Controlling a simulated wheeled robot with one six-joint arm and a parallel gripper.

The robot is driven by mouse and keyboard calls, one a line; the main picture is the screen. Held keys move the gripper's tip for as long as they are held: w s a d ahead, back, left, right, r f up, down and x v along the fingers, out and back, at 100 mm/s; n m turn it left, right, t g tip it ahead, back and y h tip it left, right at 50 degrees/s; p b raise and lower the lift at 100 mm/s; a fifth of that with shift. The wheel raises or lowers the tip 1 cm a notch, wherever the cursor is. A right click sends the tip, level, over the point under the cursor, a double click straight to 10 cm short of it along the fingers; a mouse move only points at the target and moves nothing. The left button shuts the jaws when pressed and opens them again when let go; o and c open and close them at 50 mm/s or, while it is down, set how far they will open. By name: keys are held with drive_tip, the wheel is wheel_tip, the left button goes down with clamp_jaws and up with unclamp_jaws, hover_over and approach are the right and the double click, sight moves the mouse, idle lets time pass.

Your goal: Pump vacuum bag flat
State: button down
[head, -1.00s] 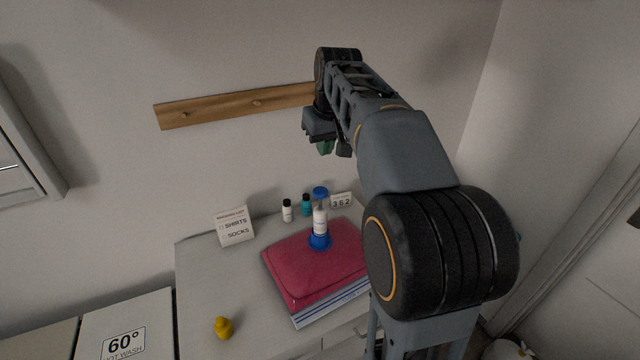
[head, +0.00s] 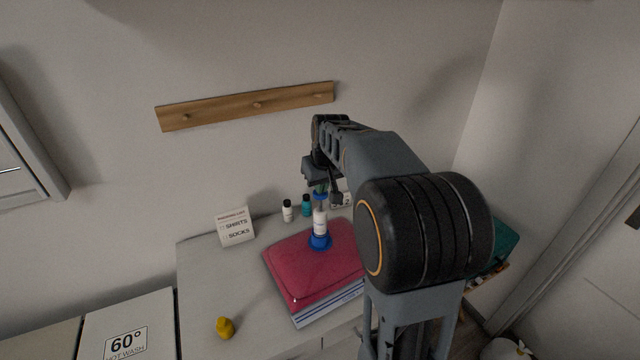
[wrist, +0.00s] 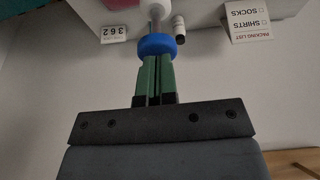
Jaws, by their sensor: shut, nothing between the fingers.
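The vacuum bag (head: 300,262) is a dark red, puffed package lying on the white cabinet top. A white hand pump (head: 320,222) with a blue base and a blue knob (head: 320,196) stands upright on it. My gripper (head: 320,188) is just above the knob, pointing down, with its green fingers together and nothing between them. In the wrist view the shut green fingertips (wrist: 153,62) reach the blue knob (wrist: 157,45), touching or almost touching it. My arm hides the bag's right side.
Behind the pump stand a white bottle (head: 287,210), a teal bottle (head: 306,205) and a 362 card (wrist: 113,34). A packing list card (head: 235,226) stands at the left. A yellow figure (head: 225,328) sits at the front left. A wooden peg rail (head: 245,106) is on the wall.

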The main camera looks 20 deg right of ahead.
sight(321, 198)
wheel_tip(321, 198, down, 5)
drive_tip(key=b, duration=0.3)
drive_tip(key=shift+b, duration=0.35)
drive_tip(key=shift+r, duration=0.15)
wheel_tip(321, 198, up, 5)
drive_tip(key=p, duration=0.4)
drive_tip(key=shift+a, duration=0.1)
drive_tip(key=shift+s+r+b, duration=0.2)
drive_tip(key=shift+r+b, duration=0.1)
drive_tip(key=shift+b, duration=0.2)
drive_tip(key=v, duration=0.8)
drive_tip(key=shift+r+b, duration=0.25)
drive_tip(key=shift+b, duration=0.05)
drive_tip(key=shift+s, duration=0.15)
